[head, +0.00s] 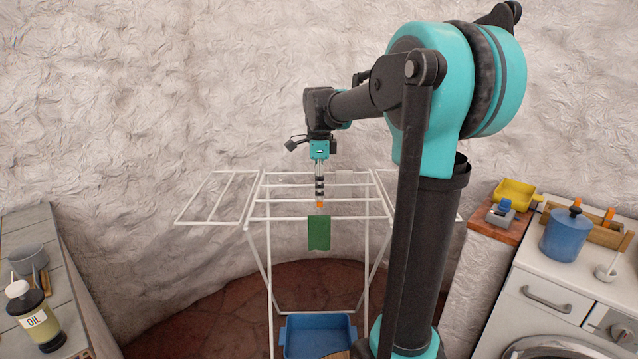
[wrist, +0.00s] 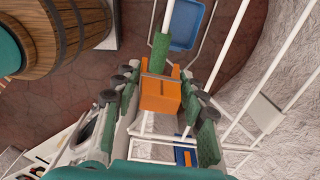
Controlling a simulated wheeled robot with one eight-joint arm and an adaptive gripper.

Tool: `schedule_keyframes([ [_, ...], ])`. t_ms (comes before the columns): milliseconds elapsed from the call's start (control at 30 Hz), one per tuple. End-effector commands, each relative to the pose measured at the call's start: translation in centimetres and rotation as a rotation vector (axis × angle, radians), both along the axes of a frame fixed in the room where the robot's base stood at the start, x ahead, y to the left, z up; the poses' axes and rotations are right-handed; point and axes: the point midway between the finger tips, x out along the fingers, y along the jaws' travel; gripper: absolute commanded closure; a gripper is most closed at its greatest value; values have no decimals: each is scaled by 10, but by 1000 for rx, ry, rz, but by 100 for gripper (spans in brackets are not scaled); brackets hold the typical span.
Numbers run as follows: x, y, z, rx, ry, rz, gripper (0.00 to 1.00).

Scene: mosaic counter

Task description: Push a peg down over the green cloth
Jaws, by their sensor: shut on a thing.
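The green cloth (head: 319,236) hangs over a white rail of the drying rack (head: 290,218). An orange peg (head: 320,205) is between the fingertips of my gripper (head: 320,196), which points down and is shut on it. In the head view the peg sits just above the cloth's top edge, with a small gap. In the wrist view the orange peg (wrist: 160,96) is between both fingers of my gripper (wrist: 163,100). The green cloth (wrist: 159,53) shows past its far end as a narrow strip. Whether they touch cannot be told there.
A blue basin (head: 318,340) stands on the floor under the rack. At right, a washing machine (head: 535,305) carries a blue pot (head: 566,234) and a wooden box (head: 612,237). An oil bottle (head: 36,318) stands on the left counter. A pale cloth (wrist: 266,113) hangs on another rail.

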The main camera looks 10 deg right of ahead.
Motion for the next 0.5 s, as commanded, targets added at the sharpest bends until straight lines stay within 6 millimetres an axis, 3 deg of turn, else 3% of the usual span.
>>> schedule_keyframes([
  [500,0,0,-33,0,0,0,76],
])
